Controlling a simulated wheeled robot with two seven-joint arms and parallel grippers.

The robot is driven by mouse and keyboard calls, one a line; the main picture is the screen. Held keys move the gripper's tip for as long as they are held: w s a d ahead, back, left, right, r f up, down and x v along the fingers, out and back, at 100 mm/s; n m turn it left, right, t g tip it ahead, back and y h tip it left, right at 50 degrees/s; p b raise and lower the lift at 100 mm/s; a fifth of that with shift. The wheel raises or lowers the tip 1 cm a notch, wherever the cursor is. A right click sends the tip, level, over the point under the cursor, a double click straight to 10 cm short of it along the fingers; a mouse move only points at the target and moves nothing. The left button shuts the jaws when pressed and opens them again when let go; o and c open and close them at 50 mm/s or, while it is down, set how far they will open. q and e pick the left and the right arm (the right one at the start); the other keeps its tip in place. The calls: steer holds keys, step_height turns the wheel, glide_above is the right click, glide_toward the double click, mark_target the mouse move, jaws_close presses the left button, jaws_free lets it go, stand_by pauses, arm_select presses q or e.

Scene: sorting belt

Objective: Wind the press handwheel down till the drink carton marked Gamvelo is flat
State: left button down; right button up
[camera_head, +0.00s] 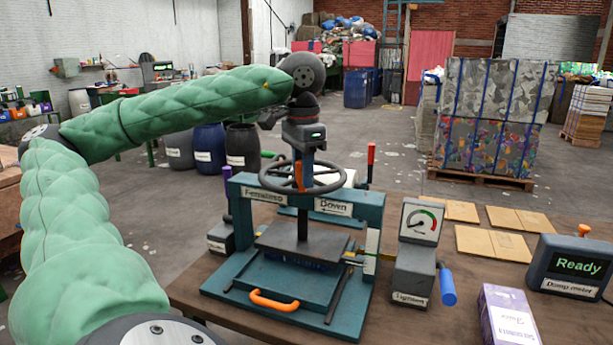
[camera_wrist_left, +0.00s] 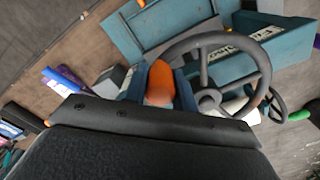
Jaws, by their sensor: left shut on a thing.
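The press (camera_head: 365,215) stands on the table, with a sign reading "Down" on its crossbeam. Its dark handwheel (camera_head: 335,183) sits on a vertical screw above the beam and shows in the wrist view (camera_wrist_left: 262,62). My left gripper (camera_head: 299,160) reaches down from above, shut on the wheel's orange knob (camera_wrist_left: 160,82). The grey press plate (camera_head: 275,238) is lowered over the bed. Something dark blue (camera_head: 300,258) shows in the gap below the plate; it is mostly hidden and I cannot read a mark. My right gripper is out of view.
A dial gauge box (camera_head: 415,270) with a blue-handled lever (camera_head: 447,287) stands right of the press. A purple and white carton (camera_head: 507,315) stands at the front right. A display reading "Ready" (camera_head: 570,265) is at the right edge. Flat cardboard pieces (camera_head: 492,243) lie behind.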

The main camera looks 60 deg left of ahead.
arm_select(q)
steer(key=shift+a+r, duration=0.15)
stand_by(0.4)
steer(key=c, duration=1.1)
jaws_free()
steer(key=shift+s, duration=0.1)
steer(key=shift+r, duration=3.85)
